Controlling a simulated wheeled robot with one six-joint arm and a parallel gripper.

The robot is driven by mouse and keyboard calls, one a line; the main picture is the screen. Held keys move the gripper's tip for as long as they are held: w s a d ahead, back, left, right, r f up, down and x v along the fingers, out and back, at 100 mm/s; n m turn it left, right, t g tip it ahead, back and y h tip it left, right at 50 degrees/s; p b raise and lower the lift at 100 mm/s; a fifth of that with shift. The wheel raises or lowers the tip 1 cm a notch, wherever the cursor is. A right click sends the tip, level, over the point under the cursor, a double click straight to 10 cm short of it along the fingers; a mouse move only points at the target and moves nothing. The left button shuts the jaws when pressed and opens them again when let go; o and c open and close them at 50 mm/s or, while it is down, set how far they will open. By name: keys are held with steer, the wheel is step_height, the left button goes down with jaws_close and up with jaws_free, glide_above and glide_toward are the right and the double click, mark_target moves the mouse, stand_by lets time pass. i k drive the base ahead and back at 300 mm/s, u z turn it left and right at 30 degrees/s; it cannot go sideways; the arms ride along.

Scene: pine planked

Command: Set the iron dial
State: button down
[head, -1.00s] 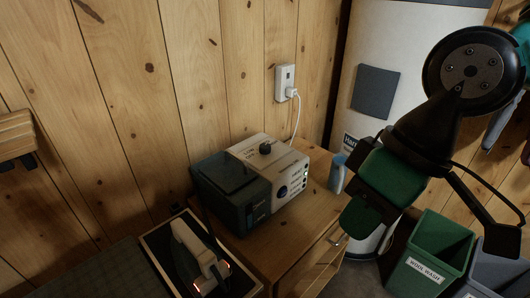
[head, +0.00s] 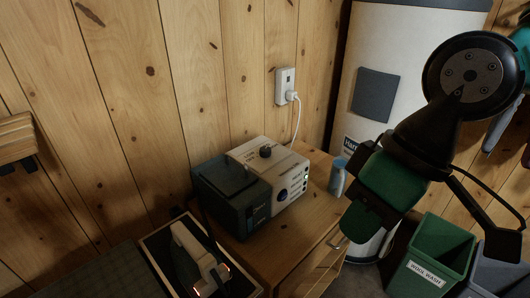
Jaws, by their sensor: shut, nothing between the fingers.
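A boxy white and dark grey unit (head: 285,165) stands on the wooden cabinet by the wall. It has a black round knob (head: 265,152) on top and a dark blue round control (head: 283,194) on its front. Small lights glow near its right edge. The knob's setting is too small to read. A white iron (head: 192,246) with orange-red glowing spots rests on a dark tray at lower left. My gripper (head: 358,222), green and black, is at right, apart from the unit, and looks shut and empty. Its fingertips are hard to make out.
A blue cup-like container (head: 337,178) stands at the cabinet's right end, close to my arm in the picture. A cord runs from the unit's back to a wall outlet (head: 285,86). A green bin (head: 432,256) labelled WOOL WASH stands lower right. A white tank (head: 400,40) stands behind.

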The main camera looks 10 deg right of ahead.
mark_target(265, 151)
steer(key=z, duration=1.25)
steer(key=k, duration=0.45)
steer(key=u, duration=1.25)
steer(key=i, duration=1)
